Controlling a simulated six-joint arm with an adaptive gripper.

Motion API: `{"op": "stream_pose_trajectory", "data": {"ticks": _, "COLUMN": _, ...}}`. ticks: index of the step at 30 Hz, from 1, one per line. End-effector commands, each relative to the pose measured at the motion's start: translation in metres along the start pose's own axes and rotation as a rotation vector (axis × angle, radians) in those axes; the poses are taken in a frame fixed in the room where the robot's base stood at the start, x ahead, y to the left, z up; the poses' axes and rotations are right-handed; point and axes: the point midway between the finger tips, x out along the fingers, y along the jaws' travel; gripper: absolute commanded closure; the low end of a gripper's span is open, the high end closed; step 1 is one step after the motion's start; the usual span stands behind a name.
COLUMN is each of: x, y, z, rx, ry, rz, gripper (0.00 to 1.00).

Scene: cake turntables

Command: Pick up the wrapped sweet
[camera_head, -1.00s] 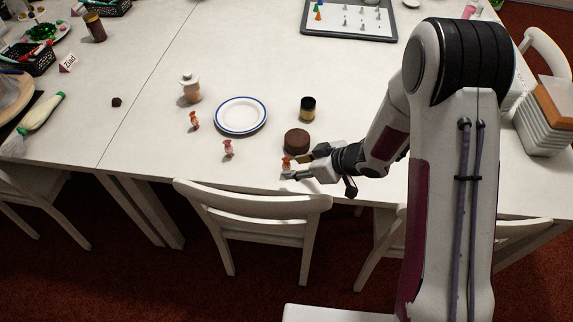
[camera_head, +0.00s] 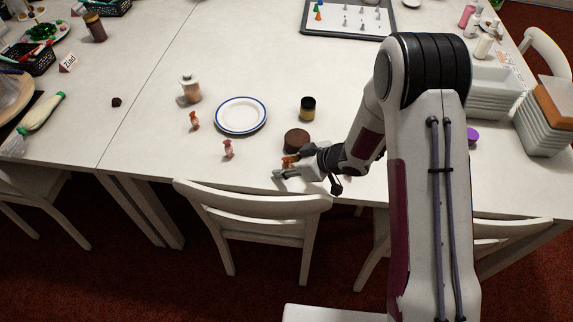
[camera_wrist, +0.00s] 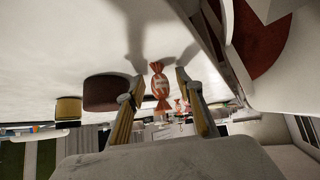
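A wrapped sweet (camera_wrist: 160,88) with orange-red twisted ends stands between my spread fingers in the wrist view, with a gap on each side. In the head view it is hard to tell apart from my gripper (camera_head: 281,170), which is low over the table near its front edge. My gripper is open and holds nothing; its fingers also show in the wrist view (camera_wrist: 158,86). Two more wrapped sweets stand to the left, a nearer one (camera_head: 229,149) and a farther one (camera_head: 194,121).
A brown round cake (camera_head: 297,140) stands just behind my gripper, close to one finger in the wrist view (camera_wrist: 104,93). A dark jar (camera_head: 308,109), a blue-rimmed plate (camera_head: 241,115) and a lidded jar (camera_head: 190,89) stand farther back. A white chair (camera_head: 253,208) is at the table's front.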

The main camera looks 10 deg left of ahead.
Motion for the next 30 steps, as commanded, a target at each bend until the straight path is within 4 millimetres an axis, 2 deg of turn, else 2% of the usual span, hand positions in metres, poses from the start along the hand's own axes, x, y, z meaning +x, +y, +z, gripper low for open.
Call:
{"op": "stream_pose_trajectory", "data": {"ticks": 14, "x": 0.0000, "y": -0.0001, "z": -0.0002, "rx": 0.000, "ry": 0.000, "rz": 0.000, "gripper": 0.64}}
{"op": "stream_pose_trajectory", "data": {"ticks": 18, "x": 0.0000, "y": -0.0001, "z": -0.0002, "rx": 0.000, "ry": 0.000, "rz": 0.000, "gripper": 0.94}}
{"op": "stream_pose_trajectory", "data": {"ticks": 30, "x": -0.0005, "y": 0.0000, "z": -0.0007, "rx": 0.000, "ry": 0.001, "rz": 0.000, "gripper": 0.94}}
